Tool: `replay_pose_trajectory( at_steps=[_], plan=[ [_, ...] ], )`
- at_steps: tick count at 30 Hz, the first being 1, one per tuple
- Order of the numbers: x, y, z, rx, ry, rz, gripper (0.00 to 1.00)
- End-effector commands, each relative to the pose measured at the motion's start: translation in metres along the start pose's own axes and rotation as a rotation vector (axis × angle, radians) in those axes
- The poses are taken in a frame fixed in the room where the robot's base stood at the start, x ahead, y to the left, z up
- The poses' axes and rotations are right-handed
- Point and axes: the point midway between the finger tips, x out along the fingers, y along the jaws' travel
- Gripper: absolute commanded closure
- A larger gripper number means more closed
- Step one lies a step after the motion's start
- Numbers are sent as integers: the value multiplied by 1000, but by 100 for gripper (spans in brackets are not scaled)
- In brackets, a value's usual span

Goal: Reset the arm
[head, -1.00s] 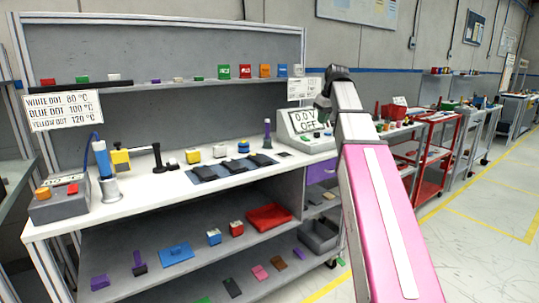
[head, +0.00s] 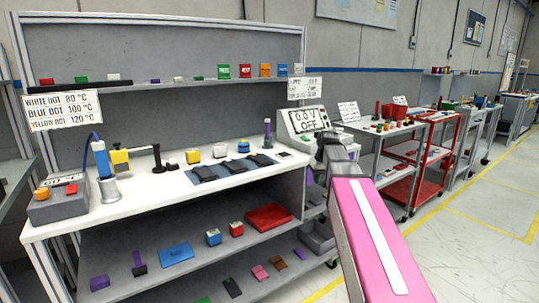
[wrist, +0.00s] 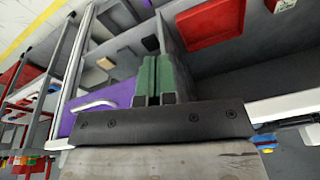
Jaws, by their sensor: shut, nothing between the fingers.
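My arm shows in the head view as a pink link with a white stripe, in front of the bench's right end. My gripper is hidden behind the arm's dark wrist part in the head view. In the wrist view my gripper (wrist: 155,78) shows two green fingers side by side, closed together with nothing between them. The fingers are near the purple drawer front (wrist: 112,95) with its light handle (wrist: 95,104) and the bench's shelf edge.

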Motion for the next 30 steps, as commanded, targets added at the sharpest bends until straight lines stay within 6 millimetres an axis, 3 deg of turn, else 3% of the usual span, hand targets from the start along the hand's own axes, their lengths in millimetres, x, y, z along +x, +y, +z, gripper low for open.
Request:
replay_pose_trajectory(
  at_steps=[3,15,24,30],
  plan=[
    [43,-7,30,47,-29,5,100],
    [159,-31,127,196,-108,40,100],
    [219,-50,201,290,-158,71,100],
    [236,-56,225,320,-172,84,100]
  ],
)
